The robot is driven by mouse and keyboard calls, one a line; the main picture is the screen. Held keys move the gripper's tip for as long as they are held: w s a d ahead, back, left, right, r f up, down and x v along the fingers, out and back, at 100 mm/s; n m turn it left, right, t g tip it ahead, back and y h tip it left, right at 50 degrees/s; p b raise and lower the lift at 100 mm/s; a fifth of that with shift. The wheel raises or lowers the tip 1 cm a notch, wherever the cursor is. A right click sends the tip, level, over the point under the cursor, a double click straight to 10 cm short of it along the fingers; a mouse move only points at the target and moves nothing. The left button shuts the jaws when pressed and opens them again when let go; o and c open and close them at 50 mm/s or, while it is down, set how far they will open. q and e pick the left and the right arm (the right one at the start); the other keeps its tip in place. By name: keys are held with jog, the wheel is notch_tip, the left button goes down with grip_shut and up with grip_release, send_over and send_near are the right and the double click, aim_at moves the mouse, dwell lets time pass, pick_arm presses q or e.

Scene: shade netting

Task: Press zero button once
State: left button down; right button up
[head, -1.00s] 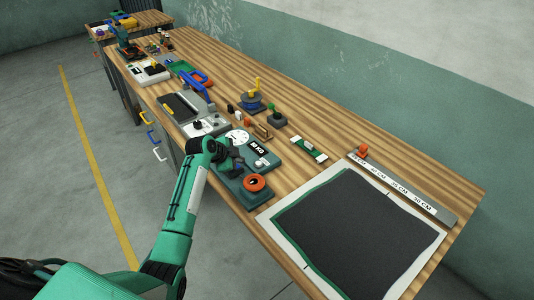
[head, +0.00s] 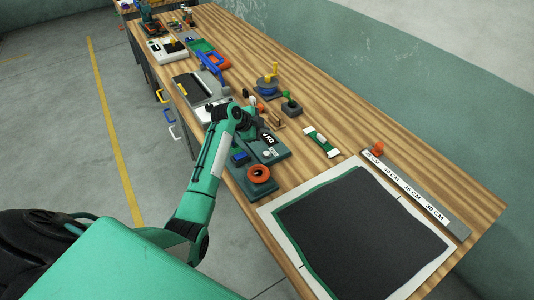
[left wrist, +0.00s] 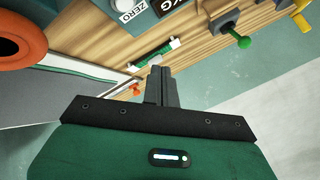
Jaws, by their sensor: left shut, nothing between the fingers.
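A teal scale unit (head: 283,151) stands on the bench in the head view, with a black KG display (head: 267,138). In the left wrist view, the white zero button (left wrist: 139,5) is at the top edge beside a ZERO label (left wrist: 127,14). My left gripper (head: 248,127) is over the scale unit and hides part of it, including its dial, in the head view. In the left wrist view its dark fingers (left wrist: 160,75) are shut and empty, apart from the button. My right gripper is not in view.
An orange ring (head: 258,173) and a blue part (head: 240,158) are close below my gripper. A green-and-white piece (head: 321,142) lies to the right. A dark mat (head: 350,235) and a ruler strip (head: 415,195) fill the near end. Several tools stand further back.

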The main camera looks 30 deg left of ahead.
aim_at(264, 154)
pick_arm(q)
jog(key=shift+f+b, duration=2.9)
jog(key=shift+f, duration=1.35)
jog(key=shift+f+b, duration=0.3)
jog(key=shift+f, duration=0.1)
jog(key=shift+f+b, duration=0.4)
jog(key=shift+f, duration=0.15)
jog(key=shift+r+p, duration=0.7)
jog(key=shift+r, duration=0.25)
notch_tip(264, 154, up, 5)
jog(key=p, duration=0.3)
jog(key=shift+p, duration=0.35)
